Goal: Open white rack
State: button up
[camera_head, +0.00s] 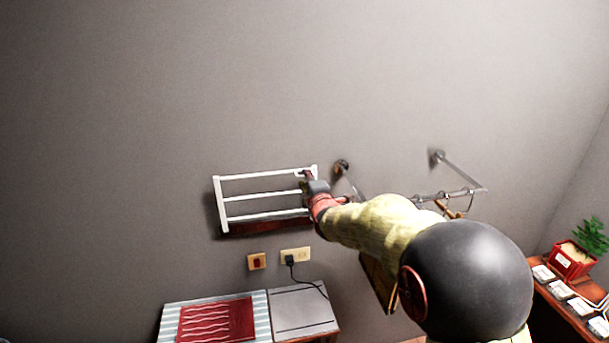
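The white rack (266,196) is a frame of several white bars on the grey wall, left of centre in the head view. A dark reddish-brown strip shows along its lower edge. My gripper (306,177) is at the rack's right end, by its upper right corner. My arm comes in from the lower right and overlaps the rack's right side. The fingers are small and dark here, and I cannot tell whether they are open or shut, or whether they touch the rack.
A wall rail with hooks (462,191) sticks out right of my arm. A potted plant (590,236) stands far right. The wall left is clear.

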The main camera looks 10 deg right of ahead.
jog(key=shift+w+f+p, duration=0.15)
jog(key=shift+w+f, duration=0.05)
jog(key=shift+w, duration=0.8)
jog(key=shift+w+f+p, duration=0.15)
jog(key=shift+w, duration=0.8)
jog(key=c, duration=0.3)
grip_shut()
